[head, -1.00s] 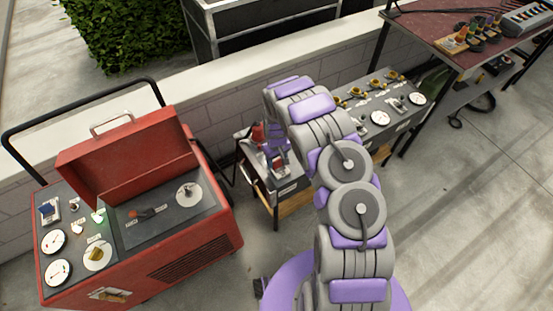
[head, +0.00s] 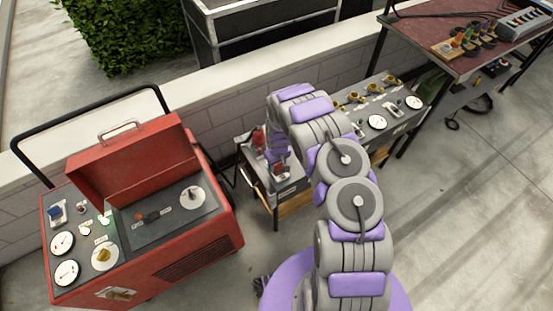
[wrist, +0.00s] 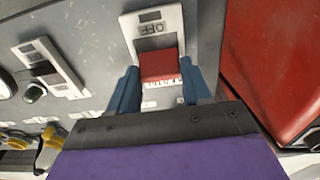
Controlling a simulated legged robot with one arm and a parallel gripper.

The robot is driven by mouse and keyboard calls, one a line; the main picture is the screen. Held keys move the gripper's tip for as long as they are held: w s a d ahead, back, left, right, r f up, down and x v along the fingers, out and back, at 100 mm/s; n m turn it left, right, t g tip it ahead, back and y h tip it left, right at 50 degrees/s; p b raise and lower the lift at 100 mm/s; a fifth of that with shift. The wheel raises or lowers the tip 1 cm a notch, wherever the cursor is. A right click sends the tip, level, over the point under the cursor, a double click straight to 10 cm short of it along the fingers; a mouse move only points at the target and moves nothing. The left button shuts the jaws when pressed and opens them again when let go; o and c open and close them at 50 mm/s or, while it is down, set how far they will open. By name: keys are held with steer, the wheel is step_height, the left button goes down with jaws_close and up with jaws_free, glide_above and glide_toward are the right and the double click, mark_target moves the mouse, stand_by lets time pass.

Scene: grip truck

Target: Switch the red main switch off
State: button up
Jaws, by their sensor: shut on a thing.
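The red main switch (wrist: 158,66) shows in the wrist view as a red block on a white plate. An OFF label, upside down in this view, is above it, and small lettering is just below it. My gripper (wrist: 162,76) has its two blue fingers shut around the switch, one at each side. In the head view my gripper (head: 277,157) is low over the left end of the grey panel. Red parts show beside it there, but I cannot tell which is the switch.
A large red surface (wrist: 275,60) is close at the right in the wrist view. Another white switch plate (wrist: 50,68) is at the left. A red generator cart (head: 190,245) stands left, and a dark red table (head: 475,35) stands at the back right. Concrete floor is clear at the right.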

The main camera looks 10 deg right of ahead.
mark_target(278, 170)
steer(key=shift+s+d+r+t+y+p, duration=0.2)
steer(key=shift+t+p, duration=0.25)
steer(key=shift+p, duration=2.35)
steer(key=shift+s+a+r+t+y+p, duration=0.15)
steer(key=shift+s+t+p, duration=0.25)
steer(key=shift+p, duration=2.4)
steer(key=t+p, duration=0.1)
steer(key=p, duration=0.2)
steer(key=shift+s+d, duration=0.1)
steer(key=shift+d, duration=0.05)
steer(key=shift+s+d+f+t+y+p, duration=0.2)
steer(key=shift+t+p, duration=0.35)
steer(key=shift+p, duration=0.55)
steer(key=shift+s+f+t+y, duration=0.25)
steer(key=shift+s+t, duration=0.1)
steer(key=shift+t, duration=0.25)
steer(key=t+b, duration=0.1)
steer(key=b, duration=0.1)
steer(key=s+f+t+y+b, duration=0.1)
steer(key=t+b, duration=0.1)
steer(key=shift+s+d, duration=0.2)
steer(key=t+b, duration=0.1)
steer(key=b, duration=0.2)
steer(key=shift+s+d+f, duration=0.1)
steer(key=shift+s, duration=0.1)
steer(key=shift+t+y+b, duration=0.3)
steer(key=shift+t+b, duration=0.1)
steer(key=shift+s, duration=0.1)
